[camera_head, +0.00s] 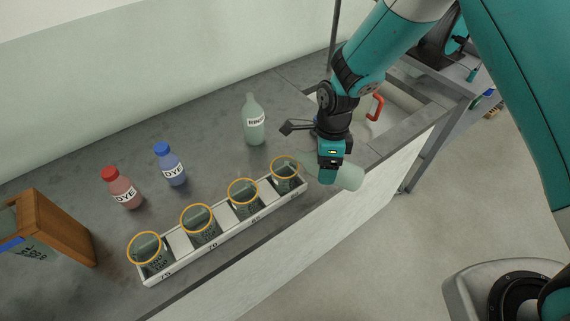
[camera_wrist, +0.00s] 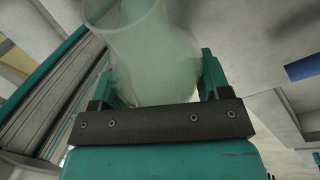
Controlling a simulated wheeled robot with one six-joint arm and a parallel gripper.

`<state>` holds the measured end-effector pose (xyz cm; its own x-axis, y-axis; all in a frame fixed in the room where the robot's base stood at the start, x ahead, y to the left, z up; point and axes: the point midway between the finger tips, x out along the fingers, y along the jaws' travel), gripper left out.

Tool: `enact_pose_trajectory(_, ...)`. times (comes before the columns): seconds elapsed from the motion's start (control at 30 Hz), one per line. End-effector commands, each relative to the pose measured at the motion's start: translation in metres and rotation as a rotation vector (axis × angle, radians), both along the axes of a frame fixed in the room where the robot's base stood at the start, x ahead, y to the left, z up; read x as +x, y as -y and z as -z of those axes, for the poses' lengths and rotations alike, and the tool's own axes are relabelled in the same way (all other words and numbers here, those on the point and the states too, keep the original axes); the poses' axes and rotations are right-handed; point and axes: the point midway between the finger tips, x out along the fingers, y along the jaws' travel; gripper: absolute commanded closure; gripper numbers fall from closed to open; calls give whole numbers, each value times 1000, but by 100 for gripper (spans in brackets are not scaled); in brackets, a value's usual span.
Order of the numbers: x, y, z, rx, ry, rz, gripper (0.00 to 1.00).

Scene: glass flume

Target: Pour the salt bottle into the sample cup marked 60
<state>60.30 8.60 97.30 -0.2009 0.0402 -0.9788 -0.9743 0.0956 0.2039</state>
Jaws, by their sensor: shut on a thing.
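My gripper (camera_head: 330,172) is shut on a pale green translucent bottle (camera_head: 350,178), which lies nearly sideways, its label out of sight. The bottle's narrower end points left, above or beside the rightmost orange-rimmed cup (camera_head: 287,181); I cannot tell whether anything flows. In the wrist view the bottle (camera_wrist: 152,55) sits between the two fingers (camera_wrist: 158,85). The rightmost cup stands in a white rack (camera_head: 225,237); its mark is too small to read surely. The other cups stand at the marks 65 (camera_head: 243,203), 70 (camera_head: 201,229) and 75 (camera_head: 152,260).
A pale green bottle labelled RINSE (camera_head: 254,130) stands behind the rack. A red DYE bottle (camera_head: 124,192) and a blue DYE bottle (camera_head: 171,169) stand at the left. A wooden-framed box (camera_head: 60,225) is at far left. The counter's front edge runs close along the rack.

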Motion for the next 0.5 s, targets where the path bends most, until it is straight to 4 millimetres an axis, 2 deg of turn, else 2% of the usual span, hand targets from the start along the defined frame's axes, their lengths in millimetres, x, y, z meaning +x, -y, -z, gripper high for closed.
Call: enact_pose_trajectory(0.5,0,2,-4,-43,-8,2,55)
